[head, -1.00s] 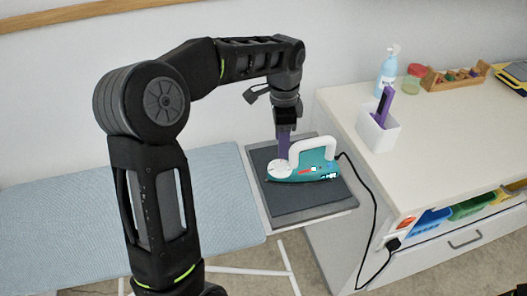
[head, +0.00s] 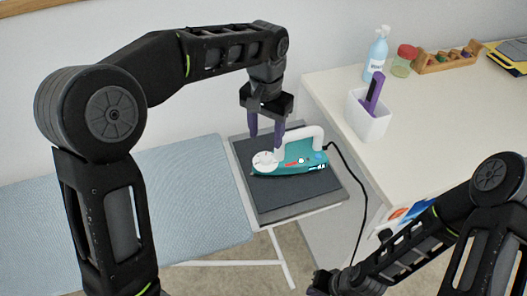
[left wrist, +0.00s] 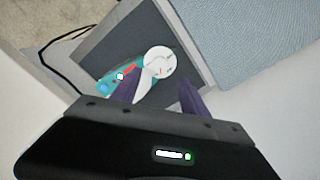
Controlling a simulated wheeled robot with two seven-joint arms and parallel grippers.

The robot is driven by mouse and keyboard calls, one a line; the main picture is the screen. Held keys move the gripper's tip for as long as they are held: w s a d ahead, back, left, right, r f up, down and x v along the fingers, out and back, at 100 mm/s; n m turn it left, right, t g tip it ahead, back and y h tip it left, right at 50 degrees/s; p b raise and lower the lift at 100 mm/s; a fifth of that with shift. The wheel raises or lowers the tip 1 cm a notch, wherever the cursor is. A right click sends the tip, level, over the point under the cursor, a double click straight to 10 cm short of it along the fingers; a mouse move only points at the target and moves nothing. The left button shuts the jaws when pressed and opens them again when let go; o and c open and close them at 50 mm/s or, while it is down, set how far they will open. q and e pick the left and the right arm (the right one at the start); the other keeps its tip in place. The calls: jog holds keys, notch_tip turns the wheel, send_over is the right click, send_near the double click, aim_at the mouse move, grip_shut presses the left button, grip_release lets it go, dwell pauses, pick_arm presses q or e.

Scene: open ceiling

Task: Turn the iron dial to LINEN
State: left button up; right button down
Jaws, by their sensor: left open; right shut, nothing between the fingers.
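The teal iron (head: 291,164) with a white handle lies on a dark grey pad at the end of the ironing board. Its round white dial (head: 265,161) faces up at the iron's left end. The dial's markings are too small to read. My left gripper (head: 265,139) is open, its purple fingers pointing down just above and behind the dial, apart from it as far as I can tell. In the left wrist view the dial (left wrist: 160,61) shows beyond the two spread fingers (left wrist: 158,92). My right gripper (head: 319,284) is shut and empty at the bottom edge.
The blue ironing board (head: 190,200) extends left of the grey pad (head: 290,200). A white counter (head: 420,130) stands right, with a white holder (head: 367,118), a blue bottle (head: 377,55) and a jar (head: 403,62). A black cord (head: 362,190) runs down from the iron.

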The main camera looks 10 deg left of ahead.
aim_at(266, 156)
pick_arm(q)
notch_tip(266, 156, down, 8)
jog(key=shift+r+p, duration=0.15)
jog(key=shift+p, duration=0.2)
grip_shut()
dwell(0.5)
